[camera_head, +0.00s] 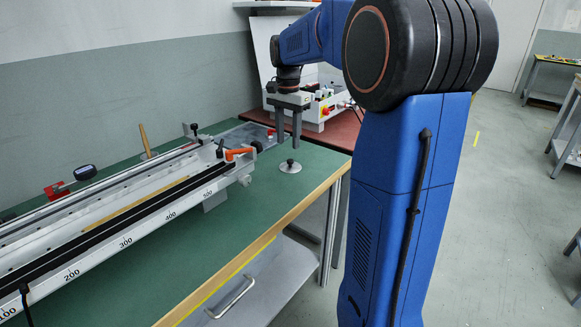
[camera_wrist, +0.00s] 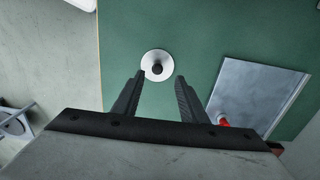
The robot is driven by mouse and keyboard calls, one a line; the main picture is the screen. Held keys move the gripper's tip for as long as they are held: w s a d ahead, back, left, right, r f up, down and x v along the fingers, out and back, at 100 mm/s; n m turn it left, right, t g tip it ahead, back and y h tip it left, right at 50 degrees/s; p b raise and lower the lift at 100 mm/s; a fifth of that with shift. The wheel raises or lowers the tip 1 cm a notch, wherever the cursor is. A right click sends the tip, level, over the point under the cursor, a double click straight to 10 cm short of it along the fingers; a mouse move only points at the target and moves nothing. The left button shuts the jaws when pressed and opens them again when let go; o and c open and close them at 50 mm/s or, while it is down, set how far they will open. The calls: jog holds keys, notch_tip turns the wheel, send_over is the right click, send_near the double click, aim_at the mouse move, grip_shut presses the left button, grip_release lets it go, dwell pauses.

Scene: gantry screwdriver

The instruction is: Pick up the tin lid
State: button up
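The tin lid (camera_head: 290,167) is a small round silver disc with a dark knob on top. It lies flat on the green table top near the table's right end. It also shows in the wrist view (camera_wrist: 158,65), just beyond the fingertips and a little left of the middle between them. My gripper (camera_head: 288,140) is above the lid, pointing down, with its two fingers apart and nothing between them. The wrist view also shows the open fingers (camera_wrist: 160,78). My gripper does not appear to touch the lid.
A long white measuring rail (camera_head: 130,222) with an orange lever (camera_head: 238,153) runs along the green table (camera_head: 262,205), left of the lid. A grey plate (camera_wrist: 258,92) lies near the lid. A white machine (camera_head: 318,112) with red knobs stands behind.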

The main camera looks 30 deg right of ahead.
aim_at(290, 160)
jog(key=shift+s+d+f, duration=0.1)
jog(key=shift+d+f, duration=0.05)
jog(key=shift+f, duration=1.55)
jog(key=shift+s+d+f, duration=0.1)
jog(key=shift+f, duration=1.6)
grip_shut()
